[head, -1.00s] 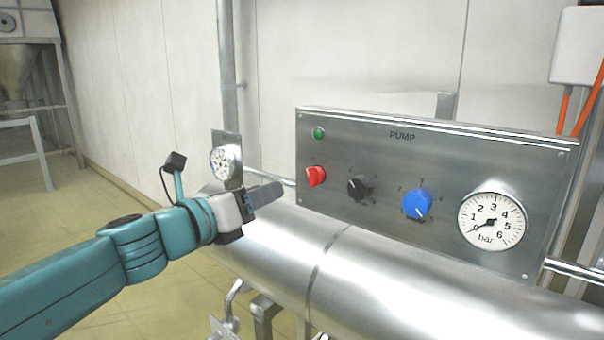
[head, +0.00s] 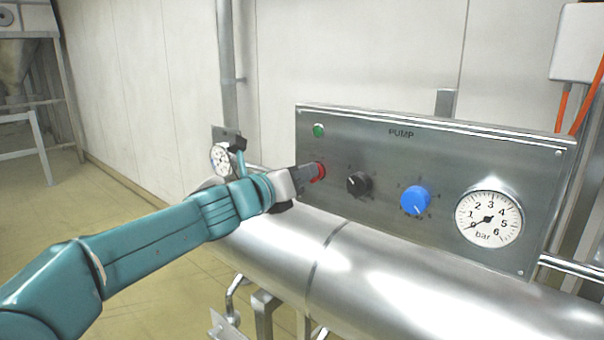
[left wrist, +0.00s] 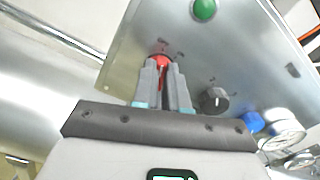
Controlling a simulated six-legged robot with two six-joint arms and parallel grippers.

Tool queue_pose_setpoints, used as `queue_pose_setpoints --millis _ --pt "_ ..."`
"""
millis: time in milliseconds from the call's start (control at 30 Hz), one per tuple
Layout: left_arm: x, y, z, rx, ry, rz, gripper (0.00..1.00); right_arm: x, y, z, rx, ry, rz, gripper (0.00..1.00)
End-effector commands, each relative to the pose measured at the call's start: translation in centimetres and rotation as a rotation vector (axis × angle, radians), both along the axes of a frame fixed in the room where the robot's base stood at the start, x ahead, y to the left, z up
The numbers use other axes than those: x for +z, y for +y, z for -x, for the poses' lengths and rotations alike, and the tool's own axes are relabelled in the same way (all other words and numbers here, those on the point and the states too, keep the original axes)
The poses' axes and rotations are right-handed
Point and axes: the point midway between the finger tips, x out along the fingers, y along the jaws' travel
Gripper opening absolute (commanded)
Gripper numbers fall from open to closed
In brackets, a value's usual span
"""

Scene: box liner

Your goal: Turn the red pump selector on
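The red pump selector (head: 319,171) is on the left of the steel PUMP panel, below a green lamp (head: 319,131). My left gripper (head: 309,173) is at the selector and hides part of it in the head view. In the left wrist view, the two grey fingers (left wrist: 163,78) lie close together on either side of the selector's red handle (left wrist: 160,60). The handle fills the narrow gap at the tips, and the fingers look shut on it. The handle's exact angle is mostly hidden. My right gripper is not in view.
A black knob (head: 358,184), a blue knob (head: 415,200) and a pressure gauge (head: 489,218) sit to the right on the panel (head: 440,160). A large steel pipe (head: 370,268) runs below. A smaller gauge (head: 221,158) stands behind my left forearm.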

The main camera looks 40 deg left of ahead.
Motion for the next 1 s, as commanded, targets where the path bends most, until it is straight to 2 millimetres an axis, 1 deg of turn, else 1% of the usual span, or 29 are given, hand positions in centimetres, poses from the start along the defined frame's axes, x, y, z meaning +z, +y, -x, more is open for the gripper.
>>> queue_pose_setpoints --millis 267,467,667,1000 --pt "-0.1 0.1 0.0 0.003 0.002 -0.005 0.00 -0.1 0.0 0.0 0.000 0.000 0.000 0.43" --pt "-0.2 0.0 0.0 0.003 -0.002 -0.058 0.00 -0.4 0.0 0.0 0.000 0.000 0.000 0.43" --pt "-0.2 0.0 0.0 0.004 -0.013 -0.186 0.00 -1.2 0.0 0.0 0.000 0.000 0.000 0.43" --pt "-0.2 -0.3 0.0 0.003 -0.036 -0.476 0.00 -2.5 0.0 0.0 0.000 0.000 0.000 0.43"
